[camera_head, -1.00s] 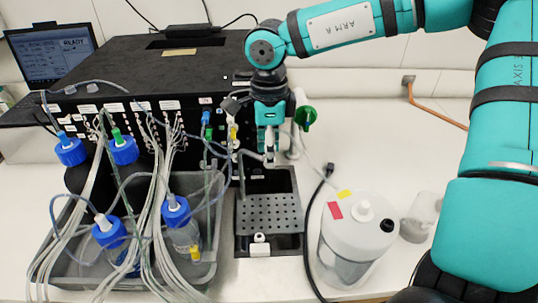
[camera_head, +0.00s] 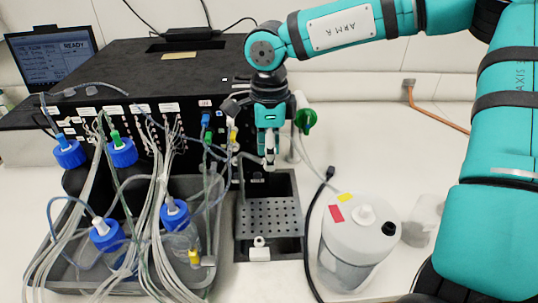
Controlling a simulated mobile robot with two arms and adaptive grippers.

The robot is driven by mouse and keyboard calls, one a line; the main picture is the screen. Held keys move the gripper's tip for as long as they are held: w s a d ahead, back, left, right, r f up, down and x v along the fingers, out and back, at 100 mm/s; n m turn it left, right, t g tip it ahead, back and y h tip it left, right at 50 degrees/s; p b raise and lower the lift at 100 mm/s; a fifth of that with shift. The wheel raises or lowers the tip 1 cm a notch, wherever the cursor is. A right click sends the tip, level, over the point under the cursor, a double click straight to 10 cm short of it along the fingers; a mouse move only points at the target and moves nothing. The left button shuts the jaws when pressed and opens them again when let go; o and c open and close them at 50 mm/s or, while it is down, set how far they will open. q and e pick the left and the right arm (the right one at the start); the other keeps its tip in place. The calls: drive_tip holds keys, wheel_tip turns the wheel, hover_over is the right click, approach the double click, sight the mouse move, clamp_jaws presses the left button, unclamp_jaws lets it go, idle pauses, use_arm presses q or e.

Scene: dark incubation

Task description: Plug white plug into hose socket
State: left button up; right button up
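My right gripper (camera_head: 268,161) hangs fingers-down from the teal arm, in front of the black instrument's front face and above the recessed perforated tray. Its fingers look close together. I cannot tell whether anything is between them. Blue (camera_head: 206,119), green (camera_head: 208,134) and yellow (camera_head: 233,137) hose fittings sit on the instrument front just left of the gripper. I cannot pick out the white plug or the hose socket with certainty; they are too small or hidden by the gripper and tubes. My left gripper is not in view.
A grey tub (camera_head: 68,281) with blue-capped bottles and many tubes stands at left. The perforated tray (camera_head: 268,222) has a white fitting (camera_head: 259,250) at its front. A white container (camera_head: 352,245) and black cable (camera_head: 309,230) are at right. The bench behind it is clear.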

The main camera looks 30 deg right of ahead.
drive_tip(key=shift+b, duration=0.4)
drive_tip(key=shift+c, duration=0.5)
clamp_jaws()
drive_tip(key=shift+r, duration=0.1)
drive_tip(key=shift+r+p, duration=1.75)
drive_tip(key=shift+r, duration=1.15)
